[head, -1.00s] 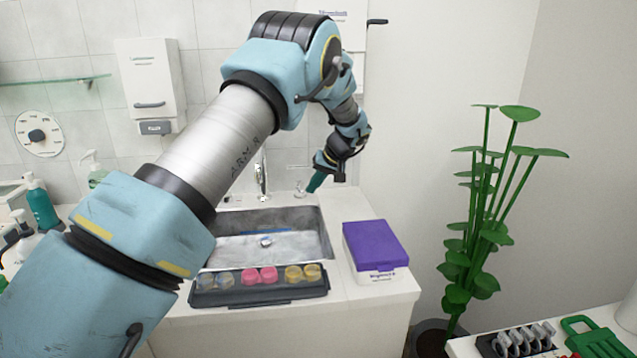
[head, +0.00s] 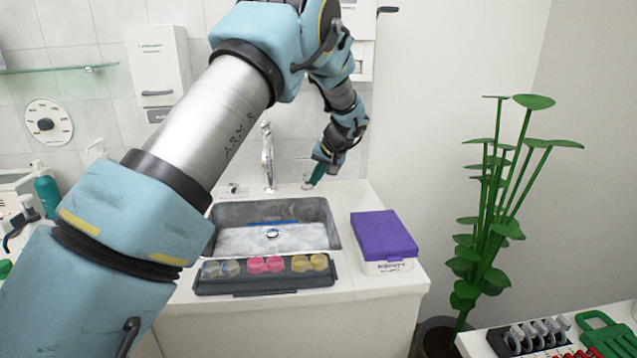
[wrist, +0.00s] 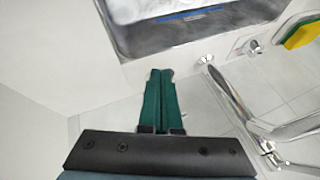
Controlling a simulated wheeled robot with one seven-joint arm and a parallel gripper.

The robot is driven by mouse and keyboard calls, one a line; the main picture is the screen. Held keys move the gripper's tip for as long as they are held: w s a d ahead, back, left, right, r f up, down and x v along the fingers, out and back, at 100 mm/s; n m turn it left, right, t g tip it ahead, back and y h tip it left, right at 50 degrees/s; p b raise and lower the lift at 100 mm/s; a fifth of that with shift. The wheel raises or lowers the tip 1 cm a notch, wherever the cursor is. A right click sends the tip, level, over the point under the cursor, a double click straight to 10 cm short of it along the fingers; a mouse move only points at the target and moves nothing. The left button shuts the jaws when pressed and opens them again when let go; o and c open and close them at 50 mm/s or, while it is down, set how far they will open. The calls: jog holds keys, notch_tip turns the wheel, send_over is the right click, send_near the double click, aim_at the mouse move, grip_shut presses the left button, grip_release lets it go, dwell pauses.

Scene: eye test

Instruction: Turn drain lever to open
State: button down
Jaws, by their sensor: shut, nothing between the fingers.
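A small knob on a light plate (head: 232,189), which looks like the drain lever, sits on the counter left of the faucet (head: 267,155). In the wrist view the knob (wrist: 253,46) is at upper right, beyond the faucet base. Its exact setting is too small to tell. The sink (head: 325,225) has a round drain piece (head: 272,234) in its basin. My gripper (head: 307,186) points down at the sink's back right corner, right of the faucet and apart from the knob. In the wrist view its green fingers (wrist: 160,73) are together and empty.
A tray of colored cups (head: 262,283) lies along the sink's front edge. A purple-lidded box (head: 384,237) stands right of the sink. Bottles (head: 47,190) stand at left. A yellow-green sponge (wrist: 300,33) shows at the wrist view's right edge. The faucet stands between gripper and knob.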

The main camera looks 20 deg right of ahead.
jog(key=shift+w+a+m+h+b, duration=0.35)
jog(key=shift+a+m+b, duration=0.2)
jog(key=shift+a+m, duration=0.2)
jog(key=shift+w+a+m+h+b, duration=0.25)
jog(key=shift+a+m+h+b, duration=0.25)
jog(key=shift+a+m, duration=0.2)
jog(key=shift+w+a+m+h+b, duration=0.35)
jog(key=shift+a+m+b, duration=0.3)
jog(key=shift+a, duration=0.15)
